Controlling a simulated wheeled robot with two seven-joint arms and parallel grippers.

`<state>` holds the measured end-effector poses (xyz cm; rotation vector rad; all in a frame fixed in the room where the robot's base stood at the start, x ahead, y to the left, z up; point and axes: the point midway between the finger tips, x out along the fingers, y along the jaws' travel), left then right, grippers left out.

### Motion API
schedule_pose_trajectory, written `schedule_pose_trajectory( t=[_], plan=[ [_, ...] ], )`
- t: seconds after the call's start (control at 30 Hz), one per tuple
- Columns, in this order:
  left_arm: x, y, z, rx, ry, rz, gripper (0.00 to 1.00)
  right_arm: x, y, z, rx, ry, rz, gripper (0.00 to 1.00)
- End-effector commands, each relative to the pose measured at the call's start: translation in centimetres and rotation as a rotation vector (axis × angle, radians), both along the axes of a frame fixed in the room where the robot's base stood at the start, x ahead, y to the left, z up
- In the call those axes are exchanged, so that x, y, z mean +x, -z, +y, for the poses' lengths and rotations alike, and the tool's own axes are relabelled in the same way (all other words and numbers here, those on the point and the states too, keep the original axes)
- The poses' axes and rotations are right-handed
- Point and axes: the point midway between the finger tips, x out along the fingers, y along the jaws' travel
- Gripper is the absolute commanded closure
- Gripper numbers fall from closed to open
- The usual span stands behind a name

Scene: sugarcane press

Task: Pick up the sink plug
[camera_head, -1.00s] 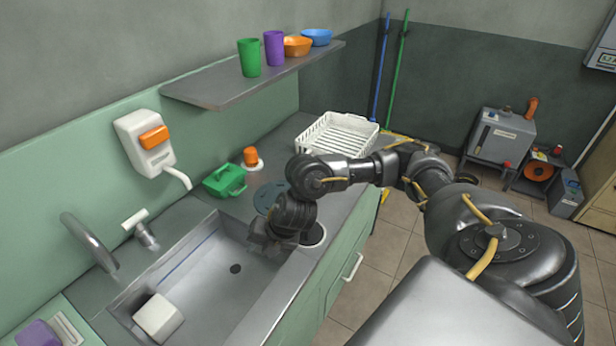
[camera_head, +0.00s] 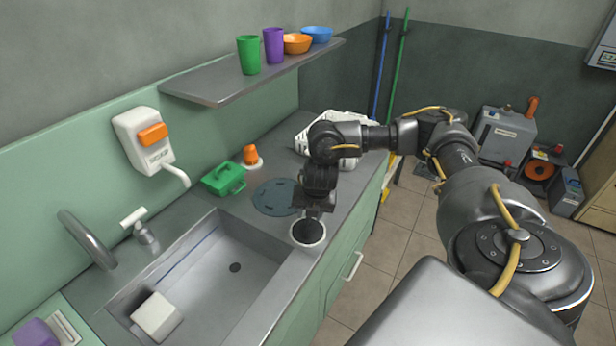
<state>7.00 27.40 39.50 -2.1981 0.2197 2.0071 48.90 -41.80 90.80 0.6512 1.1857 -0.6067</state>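No object can be told for certain as the sink plug. A black round piece with a white rim (camera_head: 308,244) lies on the counter at the sink's right edge; whether it is a plug or an opening is unclear. My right gripper (camera_head: 314,213) points down just above and behind it, partly covering its far edge. Its fingers are too small and dark to show whether they are open or shut. My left gripper is out of view.
A white rack (camera_head: 306,137) is partly hidden by my arm. A shelf (camera_head: 255,75) overhangs the counter.

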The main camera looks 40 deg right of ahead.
Motion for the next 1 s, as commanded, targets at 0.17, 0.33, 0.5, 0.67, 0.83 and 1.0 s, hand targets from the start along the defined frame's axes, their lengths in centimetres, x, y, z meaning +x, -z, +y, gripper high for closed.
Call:
schedule_pose_trajectory(
  t=[0.17, 0.33, 0.5, 0.67, 0.83, 1.0],
  plan=[
    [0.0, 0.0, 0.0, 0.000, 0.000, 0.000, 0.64, 0.1, 0.4, 0.0, -0.001, 0.000, -0.001, 0.63],
    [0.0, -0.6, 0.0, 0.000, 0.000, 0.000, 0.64, 0.6, 2.0, -0.3, -0.002, 0.002, 0.002, 0.63],
    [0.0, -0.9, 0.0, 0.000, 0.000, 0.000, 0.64, 1.3, 4.4, -0.6, -0.001, 0.002, 0.003, 0.63],
    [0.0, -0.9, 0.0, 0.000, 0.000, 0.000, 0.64, 1.6, 5.3, -0.7, -0.001, 0.000, -0.001, 0.63],
    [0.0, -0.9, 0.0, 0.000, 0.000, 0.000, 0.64, 1.6, 5.3, -0.6, 0.000, 0.000, -0.001, 0.63],
    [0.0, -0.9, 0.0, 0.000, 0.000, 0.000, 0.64, 1.6, 5.3, -0.6, 0.000, 0.000, -0.001, 0.82]
  ],
)
